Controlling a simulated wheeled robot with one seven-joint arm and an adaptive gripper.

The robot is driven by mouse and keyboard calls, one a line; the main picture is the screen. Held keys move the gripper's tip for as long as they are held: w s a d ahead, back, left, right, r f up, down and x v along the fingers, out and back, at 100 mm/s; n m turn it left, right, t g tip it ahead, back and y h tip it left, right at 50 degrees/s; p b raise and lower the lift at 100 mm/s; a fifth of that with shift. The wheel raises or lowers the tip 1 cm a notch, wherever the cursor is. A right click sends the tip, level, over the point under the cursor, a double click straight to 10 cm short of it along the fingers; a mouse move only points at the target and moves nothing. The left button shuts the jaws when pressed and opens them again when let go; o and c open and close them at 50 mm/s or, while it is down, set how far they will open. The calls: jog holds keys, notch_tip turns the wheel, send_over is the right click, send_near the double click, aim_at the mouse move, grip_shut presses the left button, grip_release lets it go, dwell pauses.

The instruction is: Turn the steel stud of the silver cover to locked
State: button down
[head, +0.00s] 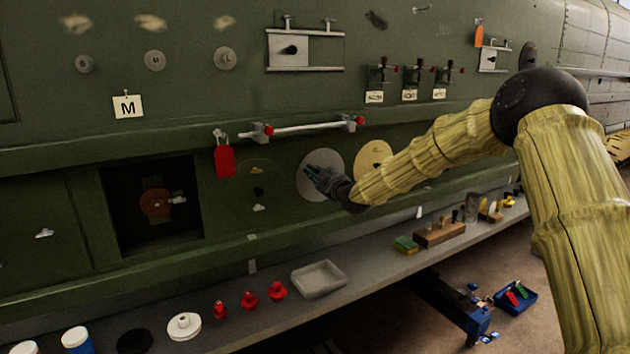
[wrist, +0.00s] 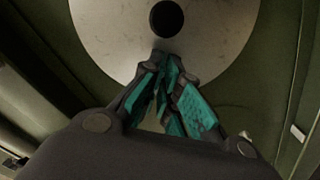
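The silver cover (head: 331,158) is a round grey metal disc on the green fuselage side, beside a yellowish disc (head: 376,152). It fills the top of the wrist view (wrist: 100,30), with a dark round spot (wrist: 167,18) at its middle. I cannot tell whether this spot is the stud or a hole; in the head view my gripper hides that area. My gripper (head: 309,171) is in front of the cover. In the wrist view its teal-padded fingers (wrist: 166,62) come together just below the dark spot, with nothing visible between the tips. Contact with the cover is unclear.
A white rail with red ends (head: 310,127) and a red tag (head: 224,160) are above left of the cover. An open bay (head: 120,200) is further left. The shelf below (head: 375,268) carries a grey tray (head: 319,279), red knobs and several small parts.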

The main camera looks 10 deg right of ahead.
jog(key=shift+s+a+f+m+b, duration=0.1)
jog(key=shift+m+b, duration=2.75)
jog(key=shift+m, duration=1.05)
jog(key=shift+a+m+b, duration=0.1)
jog(key=shift+m+b, duration=2.75)
jog(key=shift+m, duration=1.05)
jog(key=c, duration=1.7)
grip_release()
jog(key=shift+o, duration=0.2)
jog(key=shift+s, duration=0.15)
jog(key=v, duration=1.1)
jog(key=shift+s+d, duration=0.2)
jog(key=shift+s, duration=0.15)
